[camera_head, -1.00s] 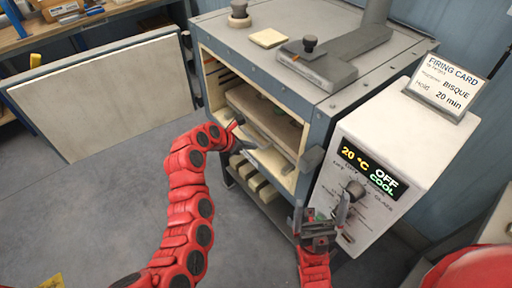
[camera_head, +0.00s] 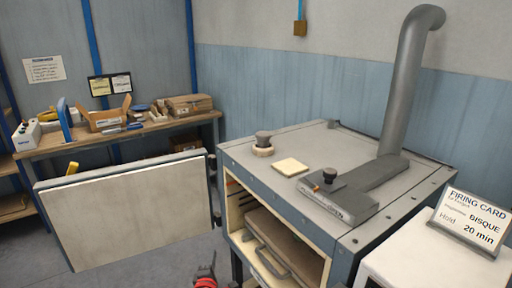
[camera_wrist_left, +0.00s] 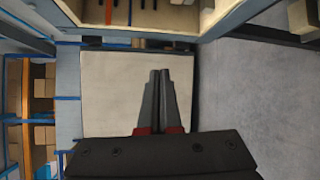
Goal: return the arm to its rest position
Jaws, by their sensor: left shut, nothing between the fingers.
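My left gripper (camera_head: 210,264) shows small at the bottom of the head view, with a bit of red arm below it. It is in front of and left of the kiln opening, clear of it. In the left wrist view its two dark fingers (camera_wrist_left: 160,76) are together with nothing between them. The grey kiln (camera_head: 300,215) stands open at the front. A shelf with a handle (camera_head: 268,262) shows inside. The kiln door (camera_head: 130,215), a pale panel, is swung wide open to the left. My right gripper is out of view.
A workbench (camera_head: 100,141) with boxes and tools stands at the back left. A duct (camera_head: 400,90) rises from the kiln top. The firing card (camera_head: 468,220) stands on the white control box (camera_head: 420,265) at right. Open floor (camera_wrist_left: 255,100) shows in the wrist view.

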